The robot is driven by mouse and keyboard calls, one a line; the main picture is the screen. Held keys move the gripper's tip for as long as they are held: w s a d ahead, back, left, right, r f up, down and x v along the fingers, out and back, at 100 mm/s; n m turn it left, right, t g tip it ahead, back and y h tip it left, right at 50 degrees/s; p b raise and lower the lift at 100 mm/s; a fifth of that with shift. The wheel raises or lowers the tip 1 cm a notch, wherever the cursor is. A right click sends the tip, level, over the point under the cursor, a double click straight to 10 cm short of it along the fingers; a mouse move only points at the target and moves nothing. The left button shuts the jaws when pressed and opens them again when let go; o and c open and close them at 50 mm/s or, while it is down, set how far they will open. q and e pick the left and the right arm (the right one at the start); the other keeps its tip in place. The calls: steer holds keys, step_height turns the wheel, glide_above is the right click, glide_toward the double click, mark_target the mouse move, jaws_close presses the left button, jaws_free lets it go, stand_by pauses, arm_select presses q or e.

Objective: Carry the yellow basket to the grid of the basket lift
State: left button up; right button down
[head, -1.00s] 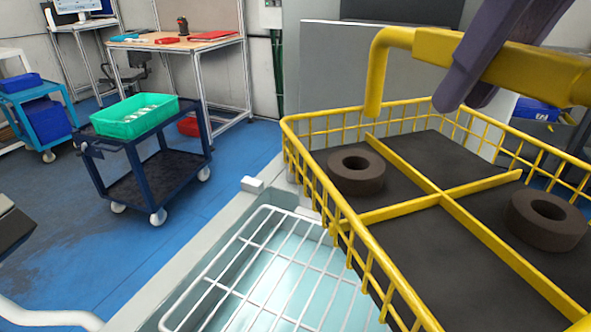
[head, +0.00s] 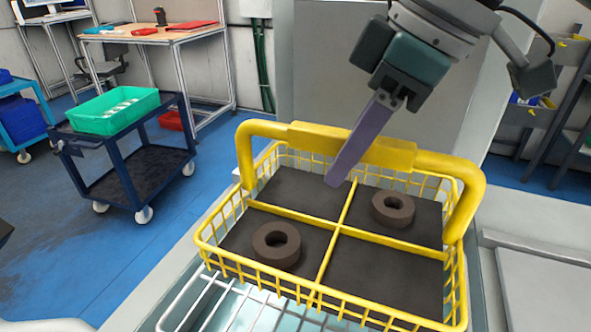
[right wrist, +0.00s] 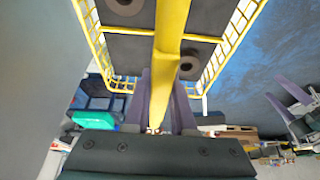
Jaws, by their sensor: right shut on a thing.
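The yellow wire basket (head: 322,258) is in the middle right of the head view, upright, with dark mats, a cross divider and two dark rings in separate compartments. My right gripper (head: 345,165), with purple fingers, is shut on the middle of its thick yellow handle (head: 405,152). In the right wrist view the purple fingers (right wrist: 163,85) straddle the yellow handle bar (right wrist: 170,35). The white wire grid (head: 192,300) of the basket lift shows below and left of the basket's near edge. The basket hides most of it, and I cannot tell whether they touch.
A dark blue cart (head: 140,170) with a green bin (head: 114,110) stands at the left. A workbench (head: 150,38) is behind it. A grey panel (head: 335,75) rises behind the basket. Blue floor (head: 50,260) is clear at the left.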

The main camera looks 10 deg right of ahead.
mark_target(347, 227)
step_height(347, 227, down, 8)
steer(key=shift+r, duration=0.15)
steer(key=shift+f+b, duration=0.5)
steer(key=shift+f, duration=1.85)
steer(key=c, duration=0.7)
jaws_free()
steer(key=shift+c, duration=0.2)
